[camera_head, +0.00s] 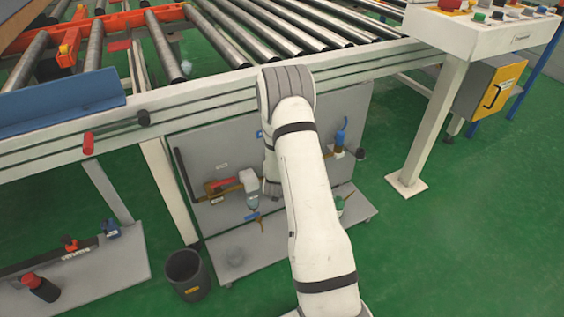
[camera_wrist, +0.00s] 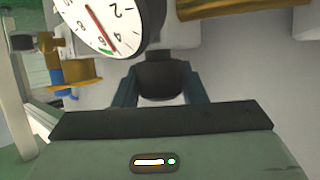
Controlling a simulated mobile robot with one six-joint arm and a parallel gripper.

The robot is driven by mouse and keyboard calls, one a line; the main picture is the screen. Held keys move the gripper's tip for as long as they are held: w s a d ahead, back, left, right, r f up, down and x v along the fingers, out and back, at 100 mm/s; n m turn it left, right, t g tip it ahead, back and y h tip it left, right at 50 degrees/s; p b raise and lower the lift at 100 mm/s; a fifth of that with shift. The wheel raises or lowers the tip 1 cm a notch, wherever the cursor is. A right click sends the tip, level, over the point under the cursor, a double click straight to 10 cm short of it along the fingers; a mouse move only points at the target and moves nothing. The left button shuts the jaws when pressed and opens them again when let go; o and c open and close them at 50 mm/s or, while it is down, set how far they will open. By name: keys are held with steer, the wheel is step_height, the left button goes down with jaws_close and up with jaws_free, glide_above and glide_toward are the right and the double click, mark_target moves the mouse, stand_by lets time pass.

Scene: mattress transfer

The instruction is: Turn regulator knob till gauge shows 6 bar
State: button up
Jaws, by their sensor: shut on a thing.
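The regulator knob (camera_wrist: 162,78) is dark and round, in the middle of the wrist view. My gripper (camera_wrist: 160,92) has one finger on each side of it and is shut on it. The gauge (camera_wrist: 105,22) has a white dial and black rim, and is cut off by the top edge of the wrist view. In the head view my arm hides the gripper, knob and gauge in front of the grey panel (camera_head: 345,100).
Brass pipe (camera_wrist: 245,8) and a brass fitting with a blue part (camera_wrist: 75,73) lie near the knob. The roller conveyor (camera_head: 200,105) stands above the panel. A dark bin (camera_head: 187,275) stands on the green floor at front left. Floor at the right is clear.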

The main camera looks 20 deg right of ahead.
stand_by(0.4)
steer(key=o, duration=1)
